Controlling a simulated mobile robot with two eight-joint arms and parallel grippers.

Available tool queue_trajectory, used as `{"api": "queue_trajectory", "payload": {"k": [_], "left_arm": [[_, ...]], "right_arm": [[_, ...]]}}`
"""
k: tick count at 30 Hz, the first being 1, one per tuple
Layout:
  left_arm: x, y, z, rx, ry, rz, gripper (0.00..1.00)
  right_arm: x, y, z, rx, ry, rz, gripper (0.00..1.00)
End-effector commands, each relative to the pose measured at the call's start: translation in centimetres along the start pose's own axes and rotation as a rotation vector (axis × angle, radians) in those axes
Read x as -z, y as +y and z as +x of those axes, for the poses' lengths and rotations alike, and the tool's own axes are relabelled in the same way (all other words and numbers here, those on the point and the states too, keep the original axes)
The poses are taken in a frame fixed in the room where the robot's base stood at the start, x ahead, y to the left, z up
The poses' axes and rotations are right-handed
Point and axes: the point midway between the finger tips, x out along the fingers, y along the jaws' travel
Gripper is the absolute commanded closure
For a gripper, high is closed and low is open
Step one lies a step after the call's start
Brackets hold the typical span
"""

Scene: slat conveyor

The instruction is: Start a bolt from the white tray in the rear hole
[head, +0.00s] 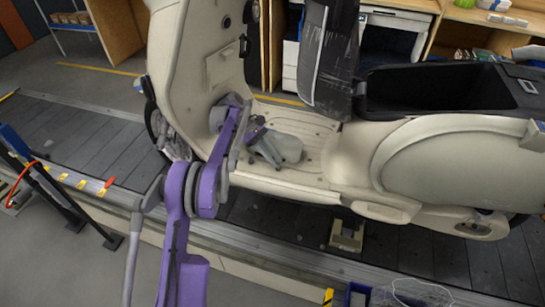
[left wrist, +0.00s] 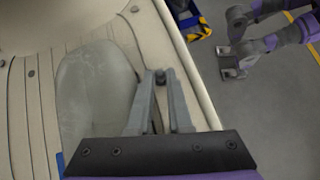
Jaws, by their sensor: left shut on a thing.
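A beige scooter body (head: 290,185) stands on the conveyor. My left gripper (head: 277,163) is low over its footboard. In the left wrist view its two grey fingers (left wrist: 161,84) converge and are shut on a small dark bolt (left wrist: 160,75), whose end shows at the fingertips. Most of the bolt is hidden by the fingers. The rear hole cannot be made out, nor can the white tray be identified.
The dark slat conveyor (head: 90,150) runs under the scooter. A dark seat panel (head: 330,60) stands upright behind the footboard. A blue bin (head: 357,295) and a white mesh item (head: 410,292) are at the bottom edge.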

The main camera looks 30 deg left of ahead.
Motion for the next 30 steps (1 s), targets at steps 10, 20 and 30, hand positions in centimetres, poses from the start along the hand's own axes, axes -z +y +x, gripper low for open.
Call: {"api": "queue_trajectory", "payload": {"k": [10,20,30], "left_arm": [[0.15,0.1,0.33,0.02,0.002,0.02,0.73],[0.1,0.09,0.14,0.017,0.001,0.018,0.47],[0.1,0.05,0.08,0.009,0.001,0.011,0.47]], "right_arm": [[0.04,0.0,-0.08,0.0,0.0,0.0,0.67],[0.05,0.0,-0.1,0.0,0.0,0.0,0.67],[0.01,0.0,-0.02,0.0,0.0,0.0,0.67]]}}
